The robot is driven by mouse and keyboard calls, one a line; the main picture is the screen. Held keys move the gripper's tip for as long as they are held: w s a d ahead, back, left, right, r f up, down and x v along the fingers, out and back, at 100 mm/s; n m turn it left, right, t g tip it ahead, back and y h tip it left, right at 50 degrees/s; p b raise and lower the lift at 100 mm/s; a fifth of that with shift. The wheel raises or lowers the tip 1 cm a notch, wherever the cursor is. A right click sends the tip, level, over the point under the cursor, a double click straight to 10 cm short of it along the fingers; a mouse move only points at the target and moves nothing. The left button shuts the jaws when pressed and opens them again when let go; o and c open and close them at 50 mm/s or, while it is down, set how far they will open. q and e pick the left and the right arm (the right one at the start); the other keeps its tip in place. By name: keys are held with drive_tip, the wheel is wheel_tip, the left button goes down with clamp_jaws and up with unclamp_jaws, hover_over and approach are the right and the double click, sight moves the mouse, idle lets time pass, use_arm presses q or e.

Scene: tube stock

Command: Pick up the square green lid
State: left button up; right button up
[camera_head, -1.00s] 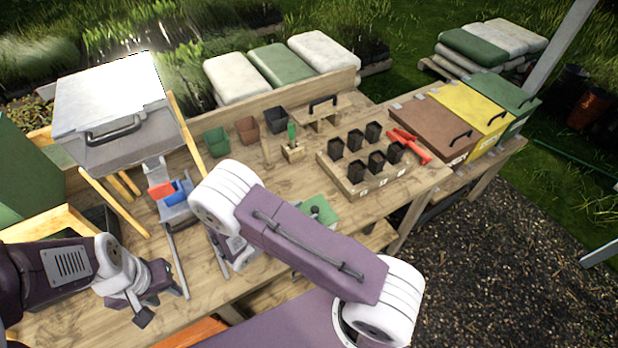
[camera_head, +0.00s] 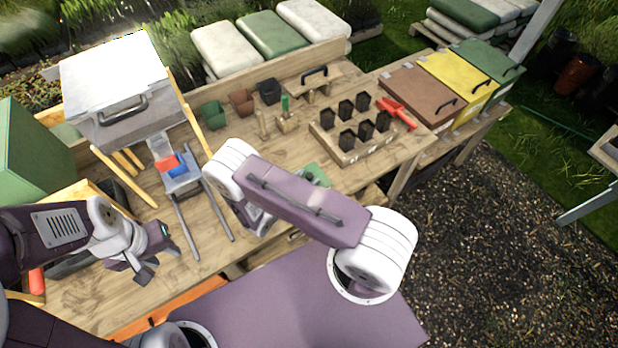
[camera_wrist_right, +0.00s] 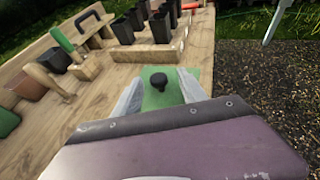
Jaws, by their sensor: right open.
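The square green lid (camera_head: 318,174) with a dark round knob lies on the wooden workbench (camera_head: 345,186), partly hidden behind my right arm in the head view. In the right wrist view the lid (camera_wrist_right: 158,98) shows ahead, between the two pale fingers of my right gripper (camera_wrist_right: 160,92). That gripper is open and empty; its height above the lid is hard to tell. In the head view my right arm mostly hides it. My left gripper (camera_head: 158,260) is over the left part of the bench, away from the lid, with its fingers apart and empty.
A wooden tray (camera_head: 348,157) with several black pots stands behind the lid, with a red tool (camera_head: 396,112) beyond it. A hand tool with a green handle (camera_head: 285,103) stands left of the tray. Brown, yellow and green bins (camera_head: 423,95) line the right end. A grey lidded box (camera_head: 118,88) stands left.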

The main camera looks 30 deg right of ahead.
sight(307, 178)
drive_tip(key=shift+x, duration=1.25)
drive_tip(key=shift+w+d+f, duration=0.1)
drive_tip(key=shift+w+f, duration=0.1)
drive_tip(key=shift+w, duration=0.05)
drive_tip(key=shift+s+a+r, duration=0.2)
drive_tip(key=shift+s+a, duration=0.05)
clamp_jaws()
use_arm(q)
drive_tip(key=shift+w+d+r, duration=0.2)
drive_tip(key=shift+w+r, duration=0.05)
drive_tip(key=shift+r, duration=0.1)
use_arm(e)
drive_tip(key=shift+w, duration=0.1)
use_arm(q)
drive_tip(key=shift+d, duration=0.1)
use_arm(e)
drive_tip(key=shift+d, duration=0.15)
